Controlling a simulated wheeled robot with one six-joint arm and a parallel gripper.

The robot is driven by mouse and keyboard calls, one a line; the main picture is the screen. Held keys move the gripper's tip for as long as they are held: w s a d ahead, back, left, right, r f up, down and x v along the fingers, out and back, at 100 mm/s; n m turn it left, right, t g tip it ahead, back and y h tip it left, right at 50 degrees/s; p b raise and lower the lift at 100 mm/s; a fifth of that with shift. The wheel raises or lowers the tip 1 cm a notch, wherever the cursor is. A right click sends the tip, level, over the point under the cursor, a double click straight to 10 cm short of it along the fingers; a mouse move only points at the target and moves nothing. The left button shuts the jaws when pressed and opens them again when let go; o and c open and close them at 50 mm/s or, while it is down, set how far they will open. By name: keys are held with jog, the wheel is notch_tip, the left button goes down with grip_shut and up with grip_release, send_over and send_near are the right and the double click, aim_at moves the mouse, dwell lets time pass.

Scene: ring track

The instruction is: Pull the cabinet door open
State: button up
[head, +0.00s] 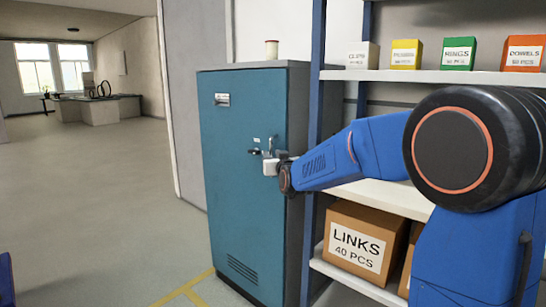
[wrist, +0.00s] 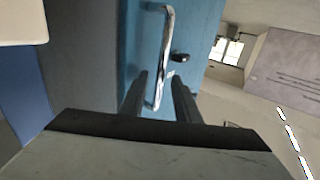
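The cabinet (head: 285,105) is tall, with a teal door (head: 238,120) that looks shut, flush with the grey body. In the wrist view, the door (wrist: 136,45) carries a chrome bar handle (wrist: 167,35) with a small dark lock knob (wrist: 180,57) beside it. My gripper (head: 262,152) is at the door's right part in the head view and covers most of the handle there. In the wrist view, my gripper's two dark fingers (wrist: 159,80) stand apart, one on each side of the handle's lower part. Gaps show on both sides, so it looks open around the bar, not clamped.
A blue-framed shelf (head: 400,76) stands close to the right of the cabinet, with small labelled boxes (head: 458,53) and a LINKS carton (head: 362,240). A small cylinder (head: 271,50) stands on the cabinet top. The floor (head: 95,200) to the left of the cabinet is clear.

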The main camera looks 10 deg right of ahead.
jog(key=shift+c, duration=0.2)
grip_shut()
jog(key=shift+a, duration=0.15)
